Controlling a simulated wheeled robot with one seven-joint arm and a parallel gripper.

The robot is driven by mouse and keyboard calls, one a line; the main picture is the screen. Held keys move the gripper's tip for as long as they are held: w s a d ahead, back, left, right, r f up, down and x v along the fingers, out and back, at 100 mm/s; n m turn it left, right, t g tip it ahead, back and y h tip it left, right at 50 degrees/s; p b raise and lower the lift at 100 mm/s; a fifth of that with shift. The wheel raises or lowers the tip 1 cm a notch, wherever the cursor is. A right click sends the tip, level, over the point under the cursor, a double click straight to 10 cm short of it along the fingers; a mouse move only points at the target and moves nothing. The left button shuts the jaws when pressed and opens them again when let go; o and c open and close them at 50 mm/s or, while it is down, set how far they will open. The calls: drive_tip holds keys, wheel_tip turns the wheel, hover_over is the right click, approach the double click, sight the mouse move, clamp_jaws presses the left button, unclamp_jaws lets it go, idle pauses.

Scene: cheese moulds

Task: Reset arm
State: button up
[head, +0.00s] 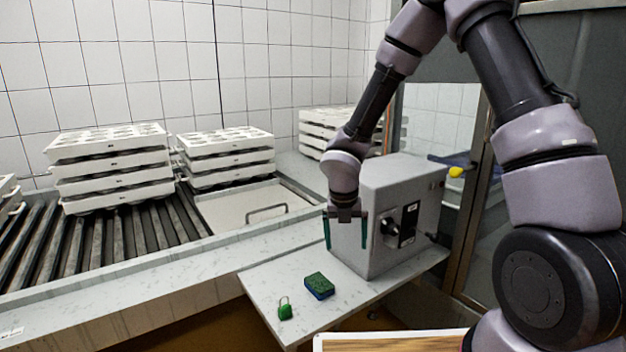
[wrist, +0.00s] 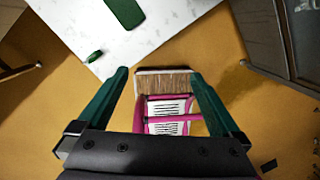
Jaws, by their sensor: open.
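My gripper (head: 346,246) hangs pointing down in front of the grey metal box (head: 385,220) in the head view. Its two green fingers are apart, with nothing seen held between them. In the wrist view my gripper (wrist: 160,76) shows the same spread fingers. A green sponge (head: 319,286) with a blue underside and a green padlock (head: 285,309) lie on the pale marbled shelf (head: 262,282).
Stacks of white cheese moulds (head: 112,160) stand on the roller conveyor (head: 120,235) at left, with more stacks behind. The grey box carries a black switch (head: 409,222). A wooden-topped surface (head: 395,343) shows at the bottom edge. Orange floor (wrist: 60,100) lies below the shelf.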

drive_tip(key=s+d+r+m+t, duration=0.1)
drive_tip(key=d+r+m, duration=0.5)
drive_tip(key=r+m, duration=0.35)
drive_tip(key=s+d+r+m+t, duration=0.1)
drive_tip(key=s+d+r+m, duration=0.1)
drive_tip(key=d+r+m, duration=0.6)
drive_tip(key=s+d+r+m+t+y, duration=0.1)
drive_tip(key=s+r+m+t, duration=0.1)
drive_tip(key=s+r+m, duration=0.4)
drive_tip(key=s+d+r+m+t+y, duration=0.1)
drive_tip(key=s+r+m, duration=0.6)
drive_tip(key=m, duration=0.8)
wheel_tip(320, 180, up, 4)
drive_tip(key=shift+s+d+f+t+y, duration=0.1)
drive_tip(key=shift+s+d+t+y, duration=0.1)
drive_tip(key=shift+t+y, duration=0.25)
drive_tip(key=shift+m, duration=0.25)
